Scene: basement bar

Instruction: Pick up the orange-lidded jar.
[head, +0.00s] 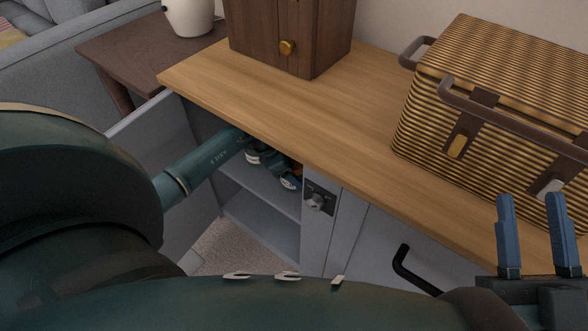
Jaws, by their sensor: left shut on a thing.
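My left arm reaches into the open cabinet under the wooden counter. My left gripper (290,180) is inside, above the cabinet's shelf, and partly hidden by the counter edge. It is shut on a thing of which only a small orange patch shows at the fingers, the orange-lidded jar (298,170). The rest of the jar is hidden by the gripper and the counter. My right gripper (529,197) is at the lower right, in front of the counter, with its two blue fingers apart and nothing between them.
The grey cabinet (265,222) has its door (180,205) swung open on the left. A lock plate (319,198) and a black handle (410,270) are to the right. A striped basket (500,90) and a wooden box (325,35) stand on the counter (290,105).

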